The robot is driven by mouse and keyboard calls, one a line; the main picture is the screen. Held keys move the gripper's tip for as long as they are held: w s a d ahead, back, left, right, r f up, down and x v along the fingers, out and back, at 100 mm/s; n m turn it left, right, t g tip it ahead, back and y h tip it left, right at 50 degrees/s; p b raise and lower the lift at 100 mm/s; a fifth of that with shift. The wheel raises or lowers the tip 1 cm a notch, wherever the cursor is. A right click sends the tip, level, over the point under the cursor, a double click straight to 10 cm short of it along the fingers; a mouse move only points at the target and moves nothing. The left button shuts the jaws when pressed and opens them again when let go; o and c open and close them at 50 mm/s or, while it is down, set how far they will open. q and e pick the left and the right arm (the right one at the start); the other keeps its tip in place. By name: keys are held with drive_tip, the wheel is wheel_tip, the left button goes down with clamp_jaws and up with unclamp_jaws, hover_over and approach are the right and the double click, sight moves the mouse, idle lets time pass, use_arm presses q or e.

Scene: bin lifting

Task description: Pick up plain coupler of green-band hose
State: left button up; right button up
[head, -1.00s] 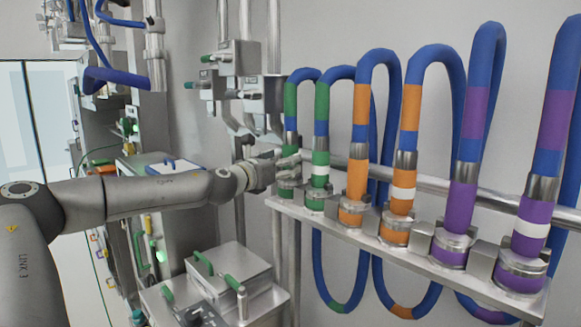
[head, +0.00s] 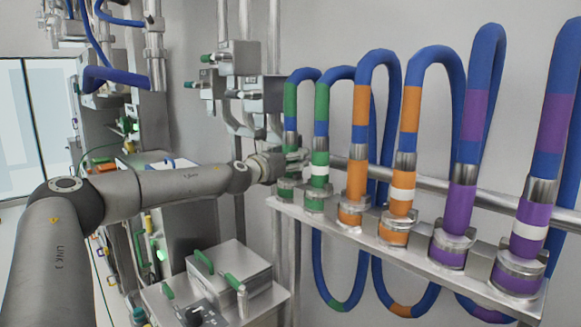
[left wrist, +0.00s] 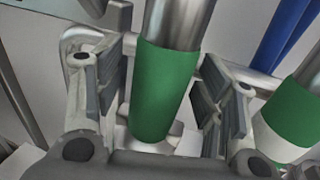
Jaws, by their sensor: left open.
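The green-band hose (head: 291,98) loops up from the left end of the rack. In the left wrist view its plain green coupler (left wrist: 163,92) stands upright with a metal sleeve above it. My left gripper (head: 288,162) is open, its fingers on either side of this coupler, with a visible gap on at least the right side. In the head view the gripper partly hides the coupler. The hose's white-ringed green coupler (head: 319,180) stands just to the right, outside the fingers; it also shows in the left wrist view (left wrist: 292,120). My right gripper is not in view.
A metal rack shelf (head: 375,243) holds the couplers in a row. Orange couplers (head: 355,185) and purple couplers (head: 458,210) stand further right. A horizontal pipe (head: 435,180) runs behind them. A metal box with green handles (head: 230,268) sits below the arm.

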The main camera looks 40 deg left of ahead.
sight(286, 139)
use_arm(q)
drive_tip(key=shift+c, duration=0.3)
drive_tip(key=shift+r, duration=0.1)
drive_tip(key=c, duration=1.3)
drive_tip(key=shift+o, duration=0.2)
drive_tip(key=shift+r, duration=1.45)
drive_tip(key=shift+s+d+r, duration=0.15)
drive_tip(key=shift+s+r, duration=0.65)
drive_tip(key=shift+r, duration=0.3)
drive_tip(key=s+r+b, duration=0.2)
drive_tip(key=s+r, duration=0.2)
drive_tip(key=s, duration=0.2)
drive_tip(key=s+d+r+b, duration=0.1)
drive_tip(key=s+r+b, duration=0.1)
drive_tip(key=s+r, duration=0.2)
drive_tip(key=shift+s+d+b, duration=0.25)
drive_tip(key=shift+s+b, duration=0.15)
drive_tip(key=shift+s, duration=0.8)
drive_tip(key=shift+f, duration=0.15)
